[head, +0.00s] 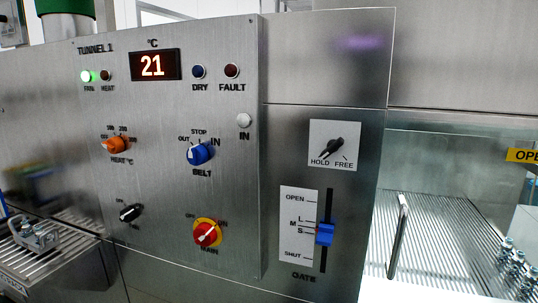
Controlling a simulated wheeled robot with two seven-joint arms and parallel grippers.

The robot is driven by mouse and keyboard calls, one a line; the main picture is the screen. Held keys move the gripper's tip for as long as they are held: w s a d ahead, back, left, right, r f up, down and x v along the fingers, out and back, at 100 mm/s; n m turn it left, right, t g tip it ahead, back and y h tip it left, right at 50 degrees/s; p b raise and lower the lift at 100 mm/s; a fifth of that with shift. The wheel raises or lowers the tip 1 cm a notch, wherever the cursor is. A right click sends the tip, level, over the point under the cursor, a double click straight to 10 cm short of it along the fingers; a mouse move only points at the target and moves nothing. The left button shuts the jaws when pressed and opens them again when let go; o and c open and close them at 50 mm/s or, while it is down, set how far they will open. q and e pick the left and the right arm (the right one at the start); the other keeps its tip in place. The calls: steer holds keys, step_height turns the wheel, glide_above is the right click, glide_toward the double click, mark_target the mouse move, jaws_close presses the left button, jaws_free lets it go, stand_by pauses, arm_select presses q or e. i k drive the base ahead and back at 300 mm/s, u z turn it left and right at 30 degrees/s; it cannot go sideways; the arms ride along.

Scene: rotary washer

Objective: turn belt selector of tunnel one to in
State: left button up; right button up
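The blue belt selector (201,153) is on the steel panel marked TUNNEL 1 (150,190), right of the panel's middle. Its labels are OUT at the left, STOP at the top and IN at the right. Its raised bar slants from lower left to upper right, with the upper right end towards IN. A white mark shows on its left part; I cannot tell for sure which end is the pointer. Neither of my grippers is in view, and nothing touches the selector.
Near the selector are an orange heat knob (115,145), a red and yellow main switch (207,233), a black knob (130,213) and a white IN button (243,120). Right are a HOLD/FREE switch (332,148) and a blue gate slider (325,233). The display (156,65) reads 21.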

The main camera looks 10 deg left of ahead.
mark_target(197, 155)
steer(key=z, duration=0.8)
steer(key=k, duration=0.85)
steer(key=u, duration=1.5)
steer(key=i, duration=0.5)
